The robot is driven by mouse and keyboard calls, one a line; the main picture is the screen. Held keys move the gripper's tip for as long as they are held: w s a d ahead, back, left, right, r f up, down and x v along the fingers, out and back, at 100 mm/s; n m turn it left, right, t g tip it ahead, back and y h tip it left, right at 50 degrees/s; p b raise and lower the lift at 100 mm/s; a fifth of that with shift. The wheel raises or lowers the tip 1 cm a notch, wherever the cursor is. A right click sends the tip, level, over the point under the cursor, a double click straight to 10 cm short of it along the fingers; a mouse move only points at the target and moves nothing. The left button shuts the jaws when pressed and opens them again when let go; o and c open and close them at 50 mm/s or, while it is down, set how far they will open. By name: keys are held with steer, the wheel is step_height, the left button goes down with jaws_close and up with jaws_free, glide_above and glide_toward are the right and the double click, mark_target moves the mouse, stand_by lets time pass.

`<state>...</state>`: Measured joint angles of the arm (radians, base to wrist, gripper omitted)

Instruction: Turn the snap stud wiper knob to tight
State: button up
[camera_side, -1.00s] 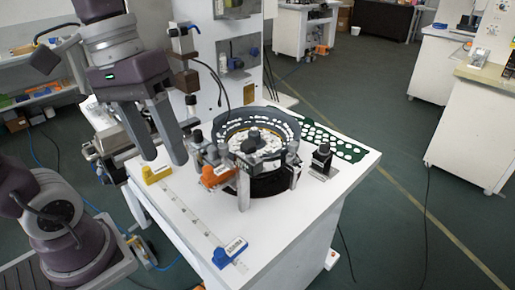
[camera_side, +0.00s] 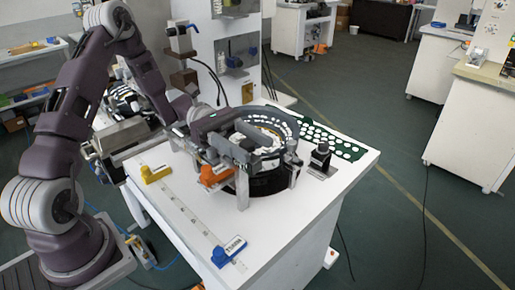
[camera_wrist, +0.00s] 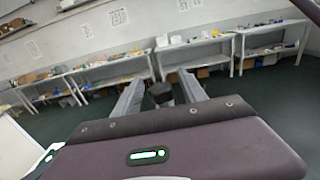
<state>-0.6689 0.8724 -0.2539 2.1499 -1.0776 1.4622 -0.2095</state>
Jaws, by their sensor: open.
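My gripper (camera_side: 258,153) reaches in from the left, nearly level, over the near left part of the round feeder bowl (camera_side: 290,122). Its two grey fingers are apart. In the wrist view my gripper (camera_wrist: 160,84) is also open, with a dark knob (camera_wrist: 160,92) on a post showing between the fingers. It appears apart from both fingers. I take it for the wiper knob, but no marking on it is readable. In the side view the knob is hidden or cannot be told from my gripper.
An orange part (camera_side: 214,174) and metal posts stand at the bowl's near side. A black knobbed block (camera_side: 320,158) stands to the right. Yellow (camera_side: 155,173) and blue (camera_side: 229,251) stops sit along a scale on the white table (camera_side: 285,240). A tall white panel rises behind.

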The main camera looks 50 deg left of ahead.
steer(key=shift+d, duration=1.1)
jaws_close()
steer(key=shift+g, duration=0.3)
steer(key=m+g, duration=0.2)
steer(key=m+g+y, duration=0.1)
steer(key=m+g, duration=0.1)
steer(key=g, duration=0.1)
steer(key=s+m+g, duration=0.1)
steer(key=g, duration=0.1)
steer(key=shift+s+a+m+g+y, duration=0.1)
steer(key=shift+a+m+g+y, duration=0.05)
steer(key=shift+m+g+y, duration=0.25)
steer(key=shift+s+a+m+g+y, duration=0.15)
steer(key=shift+m+g+y, duration=0.7)
steer(key=shift+g, duration=0.2)
steer(key=shift+s+a+m+g+y, duration=0.15)
steer(key=shift+s+m+g+y, duration=0.05)
steer(key=shift+m+g+y, duration=0.8)
steer(key=shift+s+a+m+g+y, duration=0.15)
steer(key=shift+m+g+y, duration=0.55)
steer(key=shift+g, duration=0.45)
